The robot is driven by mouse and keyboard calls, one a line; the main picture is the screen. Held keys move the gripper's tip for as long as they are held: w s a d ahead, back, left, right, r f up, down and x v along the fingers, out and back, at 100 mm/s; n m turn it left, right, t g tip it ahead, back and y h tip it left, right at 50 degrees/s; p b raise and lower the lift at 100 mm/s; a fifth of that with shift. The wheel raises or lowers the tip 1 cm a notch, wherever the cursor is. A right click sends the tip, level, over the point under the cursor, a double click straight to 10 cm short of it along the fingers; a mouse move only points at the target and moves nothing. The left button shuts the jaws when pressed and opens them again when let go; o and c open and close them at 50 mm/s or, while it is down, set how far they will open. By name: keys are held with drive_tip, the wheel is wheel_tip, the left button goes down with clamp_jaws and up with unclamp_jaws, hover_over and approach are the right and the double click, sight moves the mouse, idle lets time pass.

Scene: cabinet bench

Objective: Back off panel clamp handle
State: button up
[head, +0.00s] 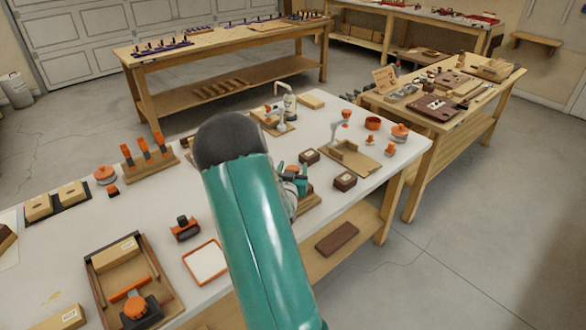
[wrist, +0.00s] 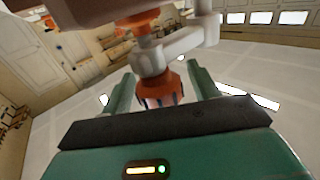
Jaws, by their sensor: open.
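In the wrist view an orange, ribbed clamp handle (wrist: 160,88) sits at the end of a light grey clamp arm (wrist: 182,45). My gripper (wrist: 160,72) is open, with one green finger on each side of the handle. A gap shows between the handle and each finger, so I see no grip on it. A brown block (wrist: 85,10) fills the top of the wrist view, close to the clamp. In the head view my gripper (head: 292,180) is over the white bench near its front edge. My own arm hides much of that spot and most of the clamp.
The white bench (head: 235,295) also holds a grey stand with an orange top (head: 340,132), dark brown boxes (head: 345,181), a wooden tray (head: 162,280) and an orange-rimmed tray (head: 205,262). A brown block (head: 337,238) lies on the lower shelf. Open floor (head: 465,240) is to the right.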

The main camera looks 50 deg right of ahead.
drive_tip(key=shift+w+d, duration=0.1)
drive_tip(key=shift+d, duration=0.1)
drive_tip(key=c, duration=1)
drive_tip(key=shift+o, duration=0.2)
drive_tip(key=shift+n+t, duration=0.3)
drive_tip(key=shift+t, duration=0.1)
